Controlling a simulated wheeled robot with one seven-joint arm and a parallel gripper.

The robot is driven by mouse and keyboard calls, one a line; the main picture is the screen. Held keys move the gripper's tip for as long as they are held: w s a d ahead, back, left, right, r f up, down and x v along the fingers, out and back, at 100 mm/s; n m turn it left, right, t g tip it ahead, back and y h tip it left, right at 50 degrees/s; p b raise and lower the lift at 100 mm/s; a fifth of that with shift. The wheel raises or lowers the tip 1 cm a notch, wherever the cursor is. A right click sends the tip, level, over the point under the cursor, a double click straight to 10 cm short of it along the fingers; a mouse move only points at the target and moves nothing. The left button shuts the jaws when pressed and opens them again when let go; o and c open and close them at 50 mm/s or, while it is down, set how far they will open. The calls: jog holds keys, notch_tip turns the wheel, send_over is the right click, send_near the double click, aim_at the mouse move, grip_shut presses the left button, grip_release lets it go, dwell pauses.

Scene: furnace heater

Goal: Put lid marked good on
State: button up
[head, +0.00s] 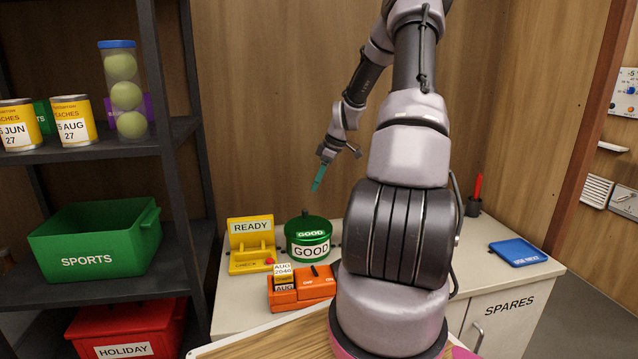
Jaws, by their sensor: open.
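A dark green lid (306,223) with a knob, also marked GOOD, is on top of the pot. It looks roughly level, but I cannot tell whether it is fully seated. My gripper (317,184) is open, with teal fingers pointing down. It appears above the lid in the picture and apart from it. Nothing shows between the fingers.
A yellow stand (251,244) marked READY is left of the pot. An orange device (302,287) with date labels stands in front. A blue tray (518,252) lies at the counter's right. A dark shelf (167,140) with bins stands left. My arm hides the counter's middle.

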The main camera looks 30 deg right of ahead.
aim_at(306, 210)
jog(key=x, duration=1.1)
jog(key=shift+d+f, duration=0.2)
jog(key=shift+f, duration=0.05)
grip_shut()
